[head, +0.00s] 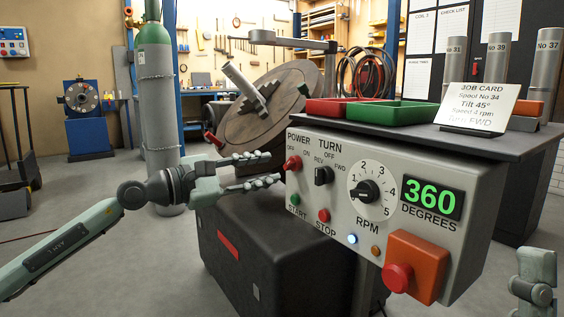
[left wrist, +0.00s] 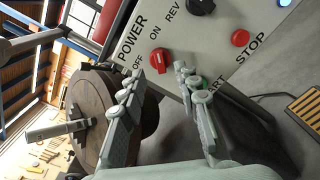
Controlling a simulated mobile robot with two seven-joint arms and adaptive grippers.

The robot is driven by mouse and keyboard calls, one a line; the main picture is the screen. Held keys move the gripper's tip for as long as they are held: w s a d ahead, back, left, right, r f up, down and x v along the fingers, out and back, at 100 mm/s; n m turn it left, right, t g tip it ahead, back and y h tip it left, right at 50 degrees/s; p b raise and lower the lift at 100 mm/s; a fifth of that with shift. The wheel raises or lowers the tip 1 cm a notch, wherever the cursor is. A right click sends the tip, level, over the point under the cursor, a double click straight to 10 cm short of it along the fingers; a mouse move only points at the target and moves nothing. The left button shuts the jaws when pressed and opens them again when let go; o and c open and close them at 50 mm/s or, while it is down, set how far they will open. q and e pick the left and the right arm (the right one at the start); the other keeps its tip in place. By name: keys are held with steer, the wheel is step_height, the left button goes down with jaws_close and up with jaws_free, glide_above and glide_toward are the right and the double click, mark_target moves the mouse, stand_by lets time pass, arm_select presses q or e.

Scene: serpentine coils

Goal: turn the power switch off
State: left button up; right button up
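The power switch is a red knob (head: 293,163) at the upper left of the control panel (head: 330,215), under the labels POWER, OFF and ON. It also shows in the left wrist view (left wrist: 160,61). I cannot tell for sure which label its pointer faces. My left gripper (head: 271,170) is open and empty just left of the panel, its fingertips pointing at the red knob. In the left wrist view the open fingers (left wrist: 160,83) stand below and to either side of the knob, seemingly short of touching it. Part of my right arm shows at the lower right; its fingers are not seen.
Close to the knob are a black turn switch (head: 323,176), a green start button (head: 295,199) and a red stop button (head: 324,215). An orange box with a red button (head: 398,277) juts out lower right. A tilted round table (head: 270,110) stands behind. The display reads 360.

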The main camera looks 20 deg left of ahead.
mark_target(287, 165)
arm_select(q)
steer(key=shift+x, duration=2.3)
steer(key=shift+c, duration=0.5)
jaws_close()
